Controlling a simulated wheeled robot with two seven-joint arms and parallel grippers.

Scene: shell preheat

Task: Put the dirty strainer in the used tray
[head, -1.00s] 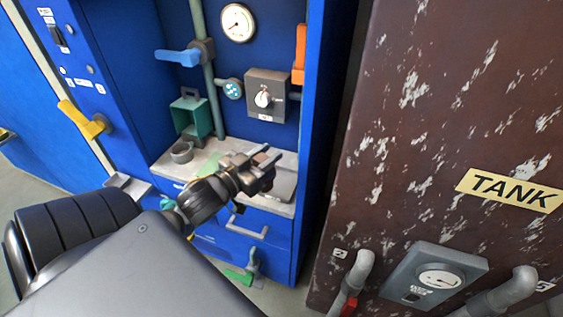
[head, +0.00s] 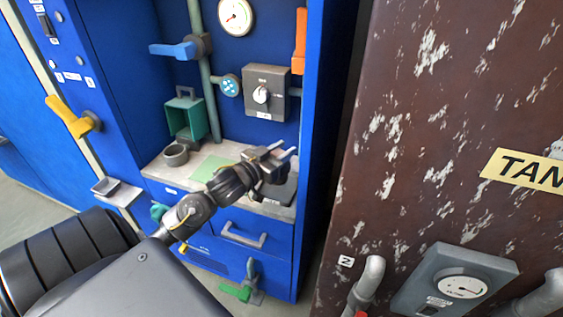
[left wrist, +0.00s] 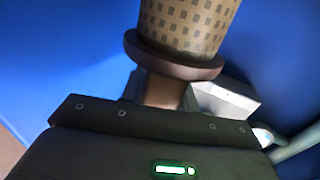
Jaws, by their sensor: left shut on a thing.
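The strainer (left wrist: 187,25) fills the top of the left wrist view. It is a tan mesh basket with dark square holes and a brownish rim. My left gripper (head: 284,155) is shut on it, gripping below the rim. In the head view this gripper hangs over the right part of the cabinet's counter, and I cannot make out the strainer there. A dark flat tray-like thing (head: 278,193) lies on the counter under the gripper, partly hidden. I cannot tell which is the used tray.
A green holder (head: 187,117), a blue valve handle (head: 172,50) and a switch box (head: 266,92) are behind. The brown tank (head: 440,130) stands at right.

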